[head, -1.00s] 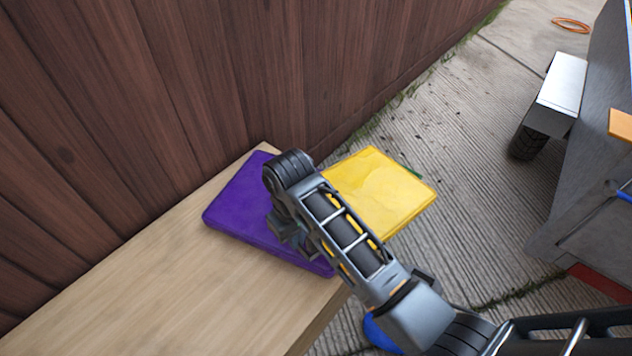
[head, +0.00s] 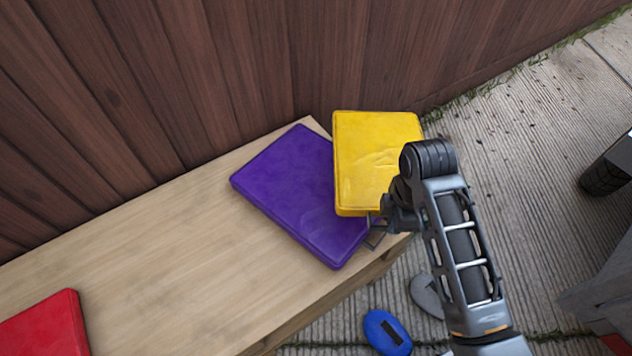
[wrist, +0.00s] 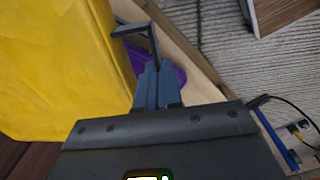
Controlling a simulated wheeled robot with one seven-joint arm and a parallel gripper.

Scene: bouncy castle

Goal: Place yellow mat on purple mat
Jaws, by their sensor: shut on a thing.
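The yellow mat (head: 375,150) is held by my gripper (head: 376,226), which is shut on it near its lower right corner. The yellow mat overlaps the right part of the purple mat (head: 290,195) in the head view and appears raised above it. The purple mat lies flat at the far right end of a wooden bench. In the wrist view, the yellow mat (wrist: 50,60) fills the left side beside my gripper's fingers (wrist: 153,70). A small bit of the purple mat (wrist: 176,76) shows behind them.
The wooden bench (head: 180,260) runs along a brown plank wall (head: 180,90). A red mat (head: 45,325) lies at its lower left. The bench's middle is clear. A blue object (head: 386,332) and a grey object (head: 428,296) are on the paved ground to the right.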

